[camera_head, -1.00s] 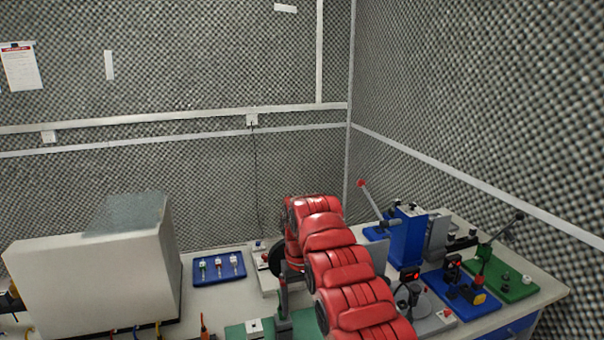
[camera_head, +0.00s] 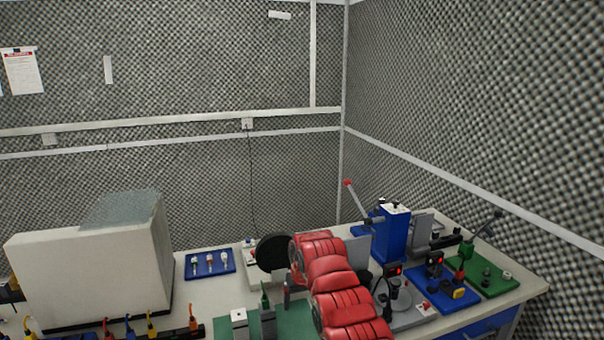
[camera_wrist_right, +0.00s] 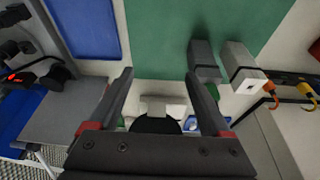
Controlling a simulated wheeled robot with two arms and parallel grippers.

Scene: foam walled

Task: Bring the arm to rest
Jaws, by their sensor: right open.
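My right arm (camera_head: 335,285), with red segments, reaches in from the lower edge over the workbench. My right gripper shows in the right wrist view (camera_wrist_right: 160,82); its two dark fingers are spread wide with nothing held between them. In the head view the arm hides most of this gripper. Below the fingers lie a green mat (camera_wrist_right: 165,45) and pale bench surface, with a black disc (camera_wrist_right: 155,125) between the finger bases. My left arm and gripper are not in view.
A large white box (camera_head: 85,275) stands at the bench's left. A blue tray (camera_head: 210,263) holds small parts. A blue press (camera_head: 392,235), small devices and a green base (camera_head: 487,278) crowd the right. Grey and white blocks (camera_wrist_right: 243,75) stand near the green mat. Foam walls enclose the bench.

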